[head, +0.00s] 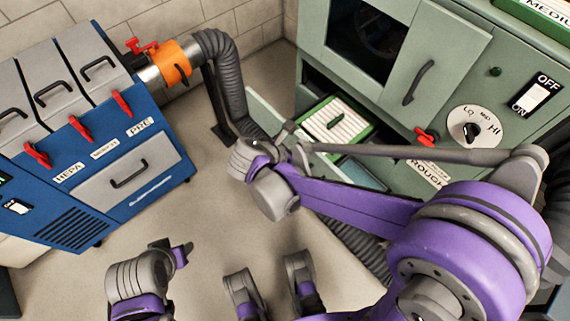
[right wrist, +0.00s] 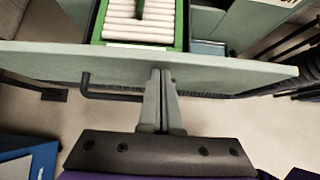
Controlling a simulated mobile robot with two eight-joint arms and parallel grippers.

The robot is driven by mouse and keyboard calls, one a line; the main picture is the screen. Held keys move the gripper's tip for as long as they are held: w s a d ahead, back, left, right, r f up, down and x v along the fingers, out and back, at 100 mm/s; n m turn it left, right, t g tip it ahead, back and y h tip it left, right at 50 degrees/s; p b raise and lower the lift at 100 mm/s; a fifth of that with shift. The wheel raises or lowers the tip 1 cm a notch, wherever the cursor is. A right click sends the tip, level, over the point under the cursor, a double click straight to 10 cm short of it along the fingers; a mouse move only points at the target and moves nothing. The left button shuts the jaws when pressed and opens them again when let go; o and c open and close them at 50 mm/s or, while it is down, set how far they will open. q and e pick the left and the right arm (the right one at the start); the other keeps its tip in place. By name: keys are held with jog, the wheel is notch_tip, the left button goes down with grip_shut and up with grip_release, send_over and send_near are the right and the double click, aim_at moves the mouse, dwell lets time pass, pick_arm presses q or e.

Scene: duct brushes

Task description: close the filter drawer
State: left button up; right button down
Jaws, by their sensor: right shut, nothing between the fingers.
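The filter drawer stands pulled out of the lower part of the green cabinet, its pale green front panel (head: 264,109) clear of the cabinet face. A green-framed filter with white pleats (head: 348,124) lies in it. In the right wrist view the front panel (right wrist: 235,68) crosses the picture, with a dark handle (right wrist: 110,96) on its near side and the filter (right wrist: 140,27) beyond. My right gripper (head: 291,130) is at the panel. Its shut, empty fingers (right wrist: 161,76) meet the panel's outer face near its middle; firm contact is hard to judge.
A blue filter unit (head: 60,205) with red latches stands at the left. The cabinet (head: 455,75) has a dial and switch. Bare floor (head: 205,200) lies between the units.

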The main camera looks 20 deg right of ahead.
jog(key=w+d, duration=0.2)
jog(key=d, duration=0.4)
jog(key=w+d, duration=0.3)
jog(key=d, duration=0.4)
jog(key=w+d, duration=0.3)
jog(key=d, duration=0.3)
jog(key=shift+w+d, duration=0.1)
jog(key=shift+d, duration=0.3)
pick_arm(q)
jog(key=shift+f, duration=0.2)
pick_arm(e)
jog(key=shift+d, duration=0.15)
pick_arm(q)
jog(key=shift+a, duration=0.1)
pick_arm(e)
jog(key=shift+w+d+r, duration=0.1)
jog(key=shift+r, duration=0.05)
pick_arm(q)
jog(key=shift+s, duration=0.1)
